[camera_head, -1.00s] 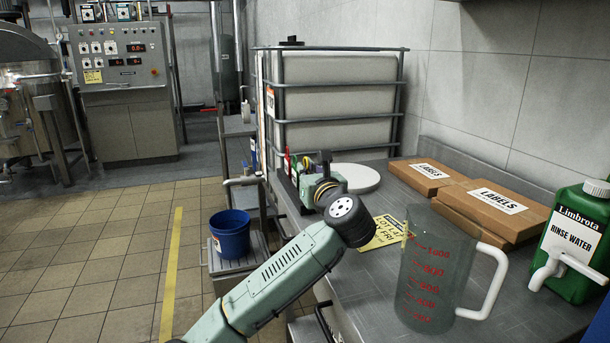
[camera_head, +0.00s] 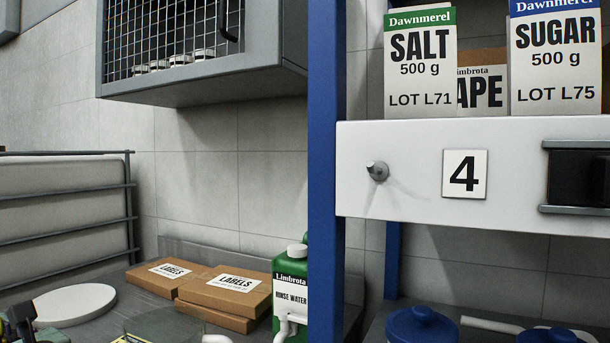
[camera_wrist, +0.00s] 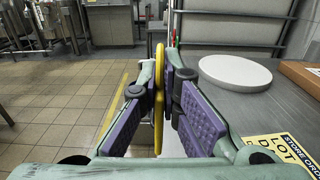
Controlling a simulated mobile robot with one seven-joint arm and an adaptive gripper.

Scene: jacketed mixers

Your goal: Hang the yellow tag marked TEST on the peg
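A short grey peg (camera_head: 377,172) sticks out from the white board (camera_head: 410,140) of the blue rack in the head view, left of a plate marked 4; nothing hangs on it. My gripper (camera_wrist: 167,75) has its purple-padded fingers closed around a thin yellow tag (camera_wrist: 159,100) in the wrist view. The tag is upright and seen edge-on, so its marking cannot be read. Part of my gripper (camera_head: 20,318) shows at the lower left edge of the head view, well left of the peg and lower in the picture.
Salt (camera_head: 420,65) and sugar (camera_head: 555,60) packs stand above the board. A blue rack post (camera_head: 326,200) is left of the peg. Label boxes (camera_head: 228,298), a green rinse water jug (camera_head: 288,270) and a white disc (camera_head: 75,305) sit on the counter. A wire-front cabinet (camera_head: 200,92) hangs above.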

